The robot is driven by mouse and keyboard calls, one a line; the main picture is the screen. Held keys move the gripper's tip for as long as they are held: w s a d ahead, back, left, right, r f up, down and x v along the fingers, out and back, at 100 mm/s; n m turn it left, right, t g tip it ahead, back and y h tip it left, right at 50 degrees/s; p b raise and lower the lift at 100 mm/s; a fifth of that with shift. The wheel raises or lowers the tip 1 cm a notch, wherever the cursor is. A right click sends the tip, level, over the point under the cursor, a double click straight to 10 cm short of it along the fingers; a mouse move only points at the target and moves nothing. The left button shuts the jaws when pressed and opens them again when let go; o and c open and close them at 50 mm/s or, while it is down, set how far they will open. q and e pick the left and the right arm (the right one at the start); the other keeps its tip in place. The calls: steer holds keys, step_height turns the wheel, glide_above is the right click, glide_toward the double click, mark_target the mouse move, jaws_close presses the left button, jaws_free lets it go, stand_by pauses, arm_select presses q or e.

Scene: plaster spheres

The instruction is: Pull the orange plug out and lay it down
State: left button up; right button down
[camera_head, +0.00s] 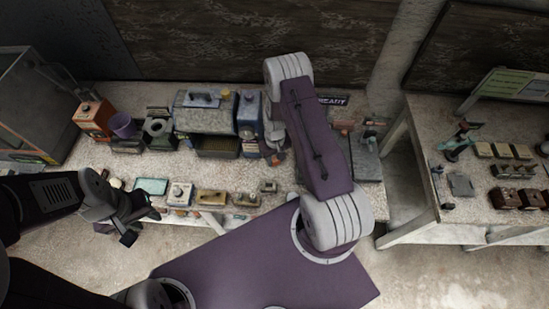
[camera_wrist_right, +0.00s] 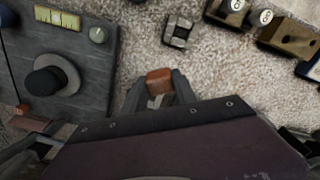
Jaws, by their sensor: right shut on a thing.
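The orange plug (camera_wrist_right: 158,80) is between the fingers of my right gripper (camera_wrist_right: 157,92) in the right wrist view, over the pale worktop. My right gripper is shut on it. I cannot tell how high the plug is above the worktop. A small grey slotted block (camera_wrist_right: 178,31) stands apart from the plug, farther up the right wrist view. My left gripper (camera_head: 140,226) is empty, with its fingers apart, by the table's front edge.
A grey panel with a black knob (camera_wrist_right: 45,80) lies left in the right wrist view. Small boxes (camera_head: 180,193) line the table's front. A second table (camera_head: 420,150) is at right.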

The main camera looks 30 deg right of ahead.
steer(key=shift+f+b, duration=2.25)
steer(key=shift+f, duration=0.55)
steer(key=shift+f+b, duration=0.7)
steer(key=shift+b, duration=0.15)
steer(key=c, duration=0.9)
jaws_free()
steer(key=shift+r, duration=0.15)
steer(key=shift+r+p, duration=1.5)
steer(key=shift+r, duration=0.4)
